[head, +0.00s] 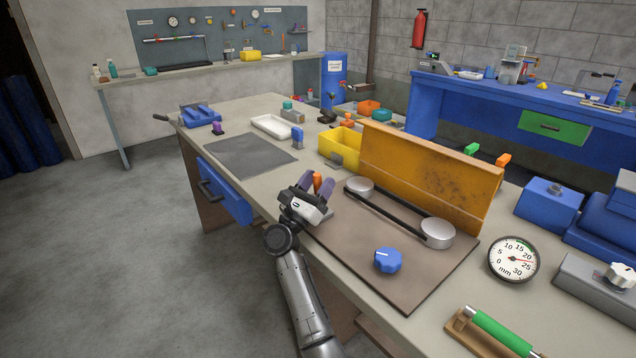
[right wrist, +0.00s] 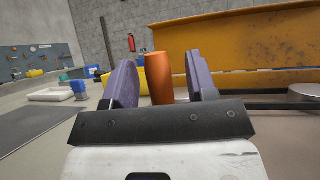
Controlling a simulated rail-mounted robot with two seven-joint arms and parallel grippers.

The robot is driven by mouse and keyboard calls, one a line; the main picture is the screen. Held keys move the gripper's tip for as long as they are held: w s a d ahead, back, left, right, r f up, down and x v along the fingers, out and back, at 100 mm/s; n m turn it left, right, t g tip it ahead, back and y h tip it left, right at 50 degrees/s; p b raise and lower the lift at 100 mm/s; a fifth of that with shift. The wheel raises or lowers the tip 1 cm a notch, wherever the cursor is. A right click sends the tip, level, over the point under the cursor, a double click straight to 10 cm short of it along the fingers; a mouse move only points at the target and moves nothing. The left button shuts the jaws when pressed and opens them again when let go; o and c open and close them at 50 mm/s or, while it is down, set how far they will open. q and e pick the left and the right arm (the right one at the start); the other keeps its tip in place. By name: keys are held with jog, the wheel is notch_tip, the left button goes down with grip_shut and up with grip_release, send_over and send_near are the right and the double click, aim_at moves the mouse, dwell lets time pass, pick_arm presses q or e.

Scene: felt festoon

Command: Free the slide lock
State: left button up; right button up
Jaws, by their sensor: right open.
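My right gripper (head: 317,180) is open above the near edge of the workbench, beside the brown plate's left corner. Its two purple fingers stand on either side of an upright orange peg (head: 317,183), which may be the slide lock's handle; no label shows. In the right wrist view the orange peg (right wrist: 161,78) stands between the fingers of the right gripper (right wrist: 157,62), with a visible gap on each side. The peg's foot is hidden behind the gripper body. My left gripper is not in view.
A brown plate (head: 420,282) carries two metal pulleys with a black belt and a blue knob (head: 388,260). A raised rusty orange panel (head: 430,178) stands behind them. A dial gauge (head: 513,259) and green-handled tool (head: 500,333) lie right. A grey mat (head: 248,155) is clear.

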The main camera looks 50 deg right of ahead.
aim_at(314, 187)
jog(key=p+v, duration=0.1)
jog(key=v, duration=0.4)
pick_arm(q)
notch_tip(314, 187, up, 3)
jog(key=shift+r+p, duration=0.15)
jog(key=shift+p, duration=1)
pick_arm(e)
jog(key=a, duration=1.2)
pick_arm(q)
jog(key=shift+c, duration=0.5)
pick_arm(e)
jog(key=shift+w, duration=0.1)
